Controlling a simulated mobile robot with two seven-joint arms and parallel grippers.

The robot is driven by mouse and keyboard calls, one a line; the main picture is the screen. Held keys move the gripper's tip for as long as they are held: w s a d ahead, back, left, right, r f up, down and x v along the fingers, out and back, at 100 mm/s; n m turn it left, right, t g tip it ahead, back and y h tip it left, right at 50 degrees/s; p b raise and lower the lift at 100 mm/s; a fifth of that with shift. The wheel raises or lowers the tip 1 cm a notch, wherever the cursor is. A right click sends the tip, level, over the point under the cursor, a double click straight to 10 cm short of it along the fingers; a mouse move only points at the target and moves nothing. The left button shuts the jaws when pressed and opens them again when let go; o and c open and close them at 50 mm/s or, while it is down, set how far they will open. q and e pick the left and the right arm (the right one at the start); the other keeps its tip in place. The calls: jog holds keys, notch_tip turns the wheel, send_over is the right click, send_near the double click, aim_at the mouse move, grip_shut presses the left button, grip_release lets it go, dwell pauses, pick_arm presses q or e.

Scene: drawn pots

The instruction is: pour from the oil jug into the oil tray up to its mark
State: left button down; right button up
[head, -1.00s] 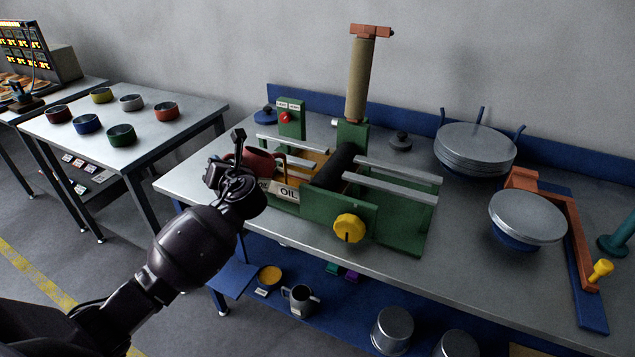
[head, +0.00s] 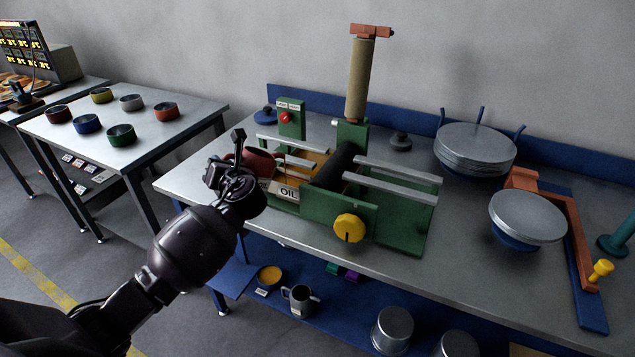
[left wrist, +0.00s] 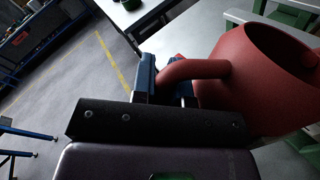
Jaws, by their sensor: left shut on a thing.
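The red oil jug (head: 262,160) is at the left end of the green machine, partly hidden behind my left gripper (head: 236,160) in the head view. In the left wrist view the jug (left wrist: 250,95) is large, and the blue fingers of my left gripper (left wrist: 168,80) are shut on its handle. The jug is held above the table at the oil tray's left end. The oil tray (head: 288,192) carries an OIL label and shows yellow-brown inside. Its mark and exact level cannot be made out. No stream is visible now. My right gripper is not in view.
The green machine has pale rails, a black roller, a yellow knob (head: 349,228) and an upright tan roller (head: 360,80). Stacked grey discs (head: 475,150) stand to the right. Several bowls stand on the left table (head: 150,140). A lower blue shelf holds pots and a mug (head: 300,299).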

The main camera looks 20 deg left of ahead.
pick_arm(q)
jog(key=shift+r, duration=0.1)
dwell(0.3)
jog(key=shift+r, duration=0.1)
jog(key=shift+w+r, duration=0.15)
jog(key=shift+r, duration=0.3)
jog(key=shift+r+m, duration=0.1)
jog(key=shift+m, duration=0.2)
dwell(1.2)
jog(key=shift+w+d+r+m, duration=0.2)
jog(key=shift+r+m, duration=0.2)
jog(key=shift+r, duration=0.2)
dwell(0.6)
dwell(0.3)
dwell(0.5)
